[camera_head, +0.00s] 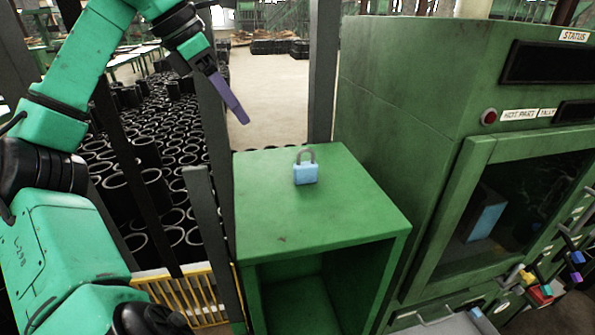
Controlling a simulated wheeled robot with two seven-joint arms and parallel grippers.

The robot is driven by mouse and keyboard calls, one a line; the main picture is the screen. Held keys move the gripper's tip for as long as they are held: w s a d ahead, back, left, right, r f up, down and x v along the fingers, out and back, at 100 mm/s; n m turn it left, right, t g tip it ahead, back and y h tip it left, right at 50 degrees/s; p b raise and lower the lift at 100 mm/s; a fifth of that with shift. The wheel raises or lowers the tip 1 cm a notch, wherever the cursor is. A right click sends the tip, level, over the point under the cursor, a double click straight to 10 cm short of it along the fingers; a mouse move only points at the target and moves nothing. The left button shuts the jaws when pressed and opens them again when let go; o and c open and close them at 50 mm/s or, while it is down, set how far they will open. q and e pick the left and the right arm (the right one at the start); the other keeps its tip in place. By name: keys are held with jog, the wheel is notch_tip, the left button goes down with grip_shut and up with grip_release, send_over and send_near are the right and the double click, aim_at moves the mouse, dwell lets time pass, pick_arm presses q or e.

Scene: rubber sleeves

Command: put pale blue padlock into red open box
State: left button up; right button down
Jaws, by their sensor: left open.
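The pale blue padlock (306,172) stands upright on top of a green cabinet (262,216), with its grey shackle upward. My left gripper (240,117) has purple fingers and hangs above and left of the padlock, apart from it. It is open and seen nearly edge-on, with nothing visible between its fingers. A small red item (540,294) is at the far right among coloured padlocks; I cannot tell whether it is the red open box. My right gripper is not in view.
The green cabinet is open at the front. A tall green machine (400,110) with a dark window stands close on its right. Dark posts (322,70) rise behind and left of it. Many black rubber sleeves (150,190) fill the floor at left, behind a yellow grate (190,298).

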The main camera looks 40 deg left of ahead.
pick_arm(q)
jog(key=w+d+r+m, duration=0.1)
jog(key=w+d+r, duration=0.1)
jog(key=d, duration=0.3)
jog(key=p, duration=0.1)
send_over(299, 155)
jog(key=s, duration=0.3)
notch_tip(299, 155, down, 8)
jog(key=shift+g+y, duration=0.3)
jog(key=shift+y, duration=0.1)
jog(key=p+x, duration=0.1)
jog(key=x, duration=0.1)
jog(key=w+p+x, duration=0.1)
jog(key=p+x, duration=0.1)
jog(key=x, duration=0.1)
jog(key=shift+w+f, duration=0.1)
jog(key=shift+f, duration=0.25)
jog(key=shift+a+f, duration=0.1)
jog(key=shift+a, duration=0.05)
grip_shut()
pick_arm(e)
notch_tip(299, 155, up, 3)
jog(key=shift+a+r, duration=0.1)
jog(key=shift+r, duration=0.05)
